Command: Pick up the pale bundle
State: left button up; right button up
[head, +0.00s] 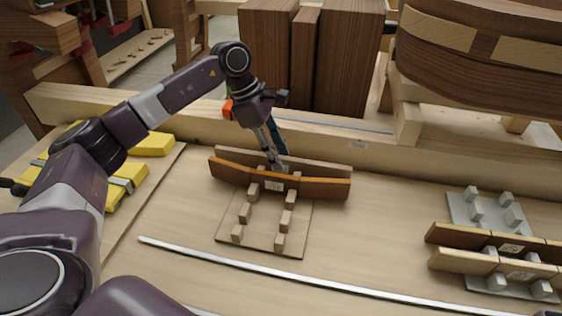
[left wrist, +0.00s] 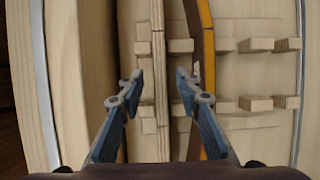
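A pale bundle (head: 322,170) of thin curved strips stands on edge at the back of the middle pegged rack (head: 262,240), behind a brown bundle (head: 322,188). My left gripper (head: 276,165) points down at the pale bundle. In the left wrist view, my left gripper (left wrist: 160,90) is open, with the pale bundle (left wrist: 158,50) between its two blue-padded fingers and gaps showing on both sides. The brown bundle (left wrist: 206,40) runs beside it, near the right finger. My right gripper is not in view.
Another pegged rack (head: 482,212) at right holds a brown bundle (head: 520,246) and a pale one (head: 462,262). A beam (head: 400,155) runs behind the racks. Yellow blocks (head: 152,145) lie at left. A metal strip (head: 300,275) crosses the bench in front.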

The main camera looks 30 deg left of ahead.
pick_arm(q)
jog(key=shift+f+b, duration=0.25)
jog(key=shift+b, duration=0.05)
dwell(0.5)
dwell(0.3)
grip_shut()
